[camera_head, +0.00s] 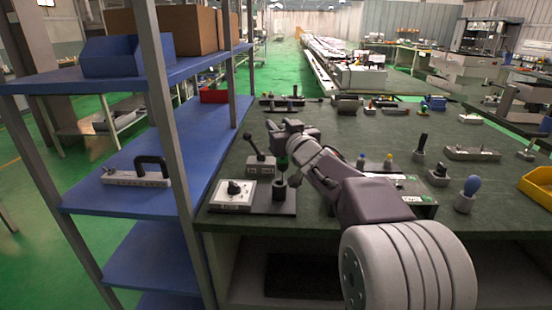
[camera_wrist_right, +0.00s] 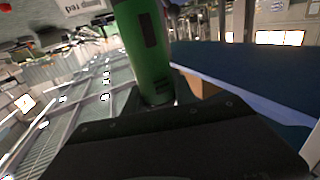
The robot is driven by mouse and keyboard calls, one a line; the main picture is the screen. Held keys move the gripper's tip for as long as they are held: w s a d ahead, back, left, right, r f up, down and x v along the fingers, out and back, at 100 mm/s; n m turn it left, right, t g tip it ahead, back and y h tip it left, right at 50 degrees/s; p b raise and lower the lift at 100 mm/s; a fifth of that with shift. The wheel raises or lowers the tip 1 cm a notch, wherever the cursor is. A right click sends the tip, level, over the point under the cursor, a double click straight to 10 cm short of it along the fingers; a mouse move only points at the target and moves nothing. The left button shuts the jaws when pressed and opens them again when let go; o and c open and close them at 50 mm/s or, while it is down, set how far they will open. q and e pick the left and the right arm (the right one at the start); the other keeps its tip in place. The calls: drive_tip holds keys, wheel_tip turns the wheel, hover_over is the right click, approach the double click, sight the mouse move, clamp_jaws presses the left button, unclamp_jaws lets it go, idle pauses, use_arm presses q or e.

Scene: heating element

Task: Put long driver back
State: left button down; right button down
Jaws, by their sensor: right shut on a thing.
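My right gripper (camera_head: 288,150) is over the near left part of the workbench and is shut on a green cylinder, which I take to be the long driver (camera_head: 283,161). Its green body (camera_wrist_right: 143,45) fills the upper middle of the right wrist view. In the head view it hangs above a black upright holder (camera_head: 278,189) on a dark base plate. I cannot tell whether its lower end touches or enters the holder. My left gripper is not in view.
A white box with a black knob (camera_head: 233,195) stands left of the holder, and a grey box with a lever (camera_head: 260,163) behind it. A blue shelf rack (camera_head: 210,150) borders the bench at left. A blue-handled tool (camera_head: 467,190) and a yellow bin (camera_head: 538,187) are at right.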

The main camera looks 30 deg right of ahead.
drive_tip(key=shift+w+a+f, duration=0.15)
drive_tip(key=shift+w+a, duration=0.2)
drive_tip(key=shift+w, duration=0.05)
drive_tip(key=shift+f+b, duration=1.75)
drive_tip(key=shift+f, duration=0.5)
drive_tip(key=c, duration=1)
unclamp_jaws()
drive_tip(key=s+p, duration=0.3)
drive_tip(key=s, duration=0.1)
drive_tip(key=s+a+p, duration=0.1)
drive_tip(key=s+p, duration=0.2)
drive_tip(key=s, duration=0.1)
drive_tip(key=s+a+p, duration=0.1)
drive_tip(key=s+p, duration=0.2)
drive_tip(key=s, duration=0.1)
drive_tip(key=shift+r, duration=0.2)
